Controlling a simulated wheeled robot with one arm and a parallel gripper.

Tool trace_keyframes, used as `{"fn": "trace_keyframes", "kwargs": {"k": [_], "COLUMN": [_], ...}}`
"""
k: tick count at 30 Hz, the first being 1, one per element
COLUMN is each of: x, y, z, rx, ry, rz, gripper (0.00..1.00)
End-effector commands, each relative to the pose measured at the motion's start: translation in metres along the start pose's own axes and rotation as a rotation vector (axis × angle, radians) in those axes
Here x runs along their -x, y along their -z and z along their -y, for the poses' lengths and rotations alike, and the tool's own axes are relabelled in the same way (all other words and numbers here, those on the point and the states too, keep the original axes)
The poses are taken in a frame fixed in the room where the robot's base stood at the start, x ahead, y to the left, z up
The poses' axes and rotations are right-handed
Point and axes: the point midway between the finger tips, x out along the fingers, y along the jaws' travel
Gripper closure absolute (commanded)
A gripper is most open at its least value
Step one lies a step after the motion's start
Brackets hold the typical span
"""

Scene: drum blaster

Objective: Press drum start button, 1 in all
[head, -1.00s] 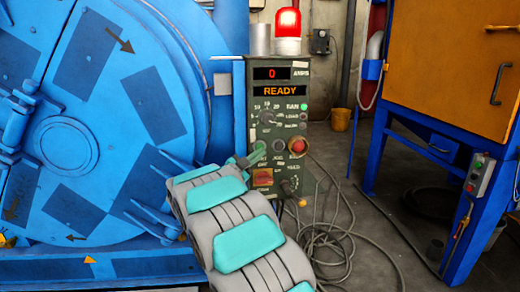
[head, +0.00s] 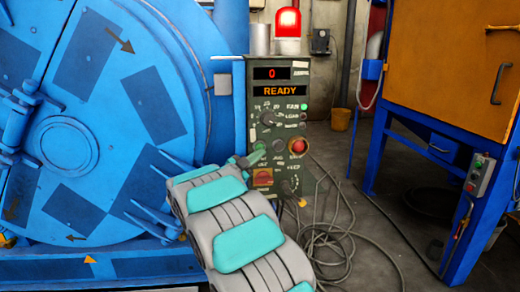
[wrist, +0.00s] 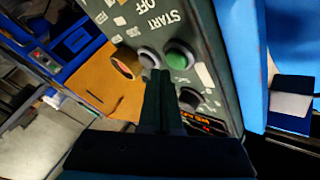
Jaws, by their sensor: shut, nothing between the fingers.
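The grey-green control panel (head: 322,95) stands beside the blue drum (head: 60,110). Its green button (head: 258,146) shows just past the end of my gripper (head: 246,160). My gripper (wrist: 160,73) is shut and empty. Its tips appear in front of the gap between the two buttons, covering part of the grey one. I cannot tell whether they touch the panel.
A red mushroom button (head: 298,146) and an orange-red switch (head: 263,178) are on the same panel. The panel's displays show 0 and READY; a red beacon (head: 287,22) is on top. Cables (head: 335,240) lie on the floor. An orange-and-blue machine (head: 450,70) stands right.

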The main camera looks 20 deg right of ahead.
Motion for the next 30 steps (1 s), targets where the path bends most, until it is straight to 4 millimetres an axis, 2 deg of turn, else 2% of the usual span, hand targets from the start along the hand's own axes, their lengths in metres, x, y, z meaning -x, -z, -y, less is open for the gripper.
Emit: {"fn": "trace_keyframes", "kwargs": {"k": [30], "x": [-0.0066], "y": [-0.0042], "z": [0.0051], "rx": [0.0], "ry": [0.0], "rz": [0.0], "gripper": [1.0]}}
